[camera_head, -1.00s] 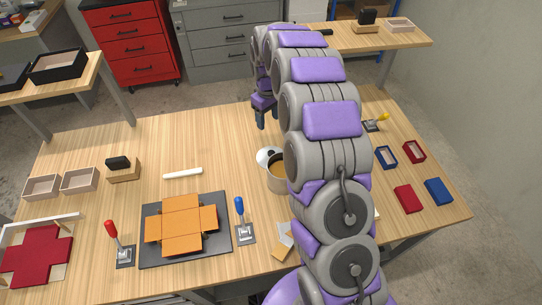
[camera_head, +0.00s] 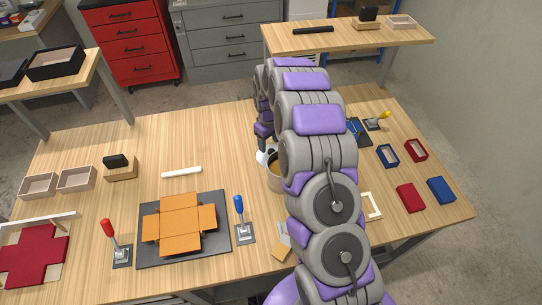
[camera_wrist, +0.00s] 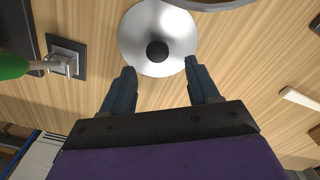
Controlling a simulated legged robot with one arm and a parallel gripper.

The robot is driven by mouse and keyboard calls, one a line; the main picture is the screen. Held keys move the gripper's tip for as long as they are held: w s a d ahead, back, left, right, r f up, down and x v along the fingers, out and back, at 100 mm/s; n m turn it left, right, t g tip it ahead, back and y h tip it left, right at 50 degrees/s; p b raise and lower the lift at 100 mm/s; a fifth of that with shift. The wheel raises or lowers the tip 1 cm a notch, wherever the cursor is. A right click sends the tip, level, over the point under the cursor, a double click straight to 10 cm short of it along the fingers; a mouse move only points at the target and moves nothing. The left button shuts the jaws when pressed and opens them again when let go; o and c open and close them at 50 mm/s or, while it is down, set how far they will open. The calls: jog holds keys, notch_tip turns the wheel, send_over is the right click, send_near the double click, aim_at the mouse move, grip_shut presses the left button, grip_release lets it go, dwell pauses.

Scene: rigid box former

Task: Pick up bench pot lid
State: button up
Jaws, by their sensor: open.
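The pot lid is a shiny round metal disc with a black knob. It lies on the wooden table beside the pot, and the wrist view shows it whole (camera_wrist: 140,37). In the head view only part of the lid (camera_head: 262,159) shows beside the pot (camera_head: 275,178), which holds something brownish. My gripper (camera_wrist: 160,88) is open and empty, its two dark blue fingers apart near the lid's lower edge in the wrist view, with the knob between their lines but farther up. In the head view my gripper (camera_head: 265,144) is just above the lid, partly hidden by my arm.
A lever with a green handle (camera_wrist: 14,66) stands left of the lid in the wrist view. A white bar (camera_head: 182,172), a dark mat (camera_head: 222,238) with an orange box blank, and a blue-handled lever (camera_head: 240,215) lie to the left.

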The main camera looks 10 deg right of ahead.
aim_at(270, 150)
jog(key=f, duration=0.3)
jog(key=f+b, duration=0.1)
jog(key=shift+s+d+f, duration=0.2)
jog(key=shift+d+f, duration=0.05)
jog(key=shift+c, duration=0.3)
grip_shut()
